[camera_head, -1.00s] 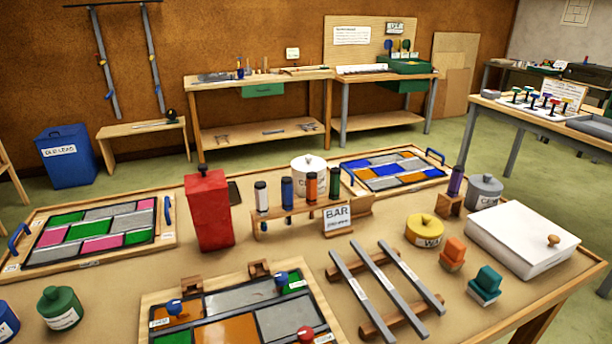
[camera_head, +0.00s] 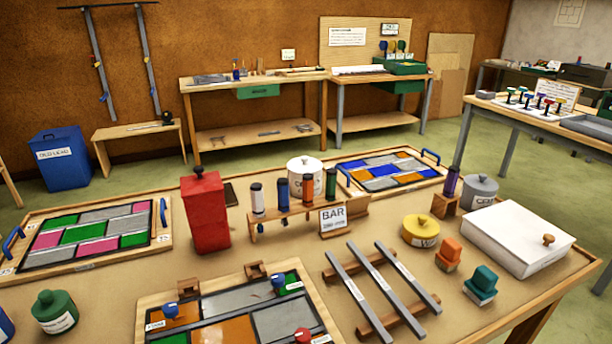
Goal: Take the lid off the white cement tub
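The white cement tub (camera_head: 295,179) stands on the near table, behind the wooden rack of coloured tubes. Its white lid (camera_head: 305,163) with a small knob is on it. The tubes hide part of the tub's front and its label. Neither of my grippers shows in the head view.
A red canister (camera_head: 206,212) stands left of the rack (camera_head: 268,226). A yellow tub (camera_head: 421,231), a grey tub (camera_head: 478,191) and a white box (camera_head: 519,238) stand to the right. Grey bars (camera_head: 384,290) lie in front.

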